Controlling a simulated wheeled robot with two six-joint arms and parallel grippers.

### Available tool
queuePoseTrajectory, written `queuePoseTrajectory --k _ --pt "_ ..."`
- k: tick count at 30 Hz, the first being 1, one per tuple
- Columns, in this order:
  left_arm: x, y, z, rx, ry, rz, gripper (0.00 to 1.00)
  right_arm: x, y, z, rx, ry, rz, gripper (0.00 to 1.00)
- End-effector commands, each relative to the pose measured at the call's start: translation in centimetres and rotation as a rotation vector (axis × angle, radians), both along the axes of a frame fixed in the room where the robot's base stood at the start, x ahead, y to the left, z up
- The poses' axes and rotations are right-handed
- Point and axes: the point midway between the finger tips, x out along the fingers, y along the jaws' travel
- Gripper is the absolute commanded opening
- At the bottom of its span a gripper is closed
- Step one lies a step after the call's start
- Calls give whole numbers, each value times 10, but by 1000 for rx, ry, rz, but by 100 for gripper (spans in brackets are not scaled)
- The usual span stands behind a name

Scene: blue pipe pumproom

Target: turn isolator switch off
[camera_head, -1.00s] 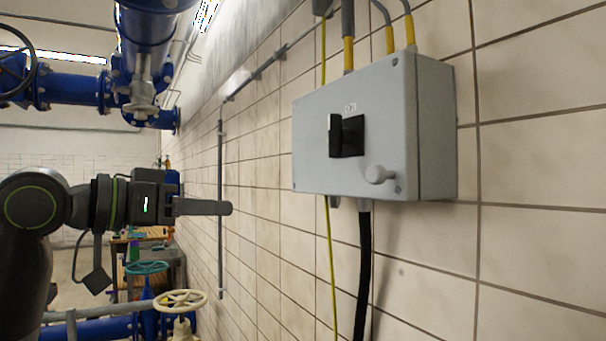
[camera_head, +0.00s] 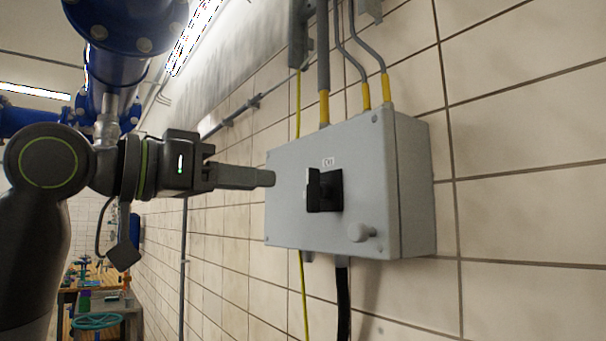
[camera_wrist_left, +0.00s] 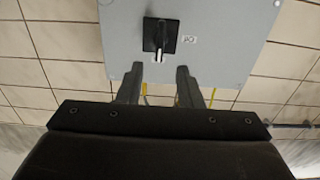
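The isolator switch is a black rotary handle (camera_head: 323,190) on the front of a grey box (camera_head: 289,226) on the tiled wall. A small label (camera_head: 328,162) that seems to read "On" sits above the handle. In the left wrist view, the handle (camera_wrist_left: 158,36) lies ahead of the fingertips, near the line between them. My left gripper (camera_head: 268,178) points at the box, with its tips left of the handle and apart from it. In the wrist view its two fingers (camera_wrist_left: 160,72) are spread, with nothing between them. My right gripper is not in view.
Conduits (camera_head: 323,70) enter the box top; a yellow cable and a black cable (camera_head: 343,300) hang below. Blue pipes (camera_head: 110,70) and a teal valve wheel (camera_head: 97,321) stand to the left.

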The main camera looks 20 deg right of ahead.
Motion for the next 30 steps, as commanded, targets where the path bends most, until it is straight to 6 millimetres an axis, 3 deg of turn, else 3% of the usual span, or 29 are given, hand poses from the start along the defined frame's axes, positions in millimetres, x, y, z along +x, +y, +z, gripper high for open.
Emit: queuePoseTrajectory --k 6,12,18,26,30 --pt "15 -43 3 1 4 -3 33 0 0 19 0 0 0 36" --pt "26 -71 2 0 3 -1 33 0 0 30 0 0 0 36" --pt "31 -84 0 0 1 1 33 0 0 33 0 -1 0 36" --pt "31 -85 -1 0 -1 1 33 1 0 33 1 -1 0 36" --pt "31 -85 0 0 -1 1 18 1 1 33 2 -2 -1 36"
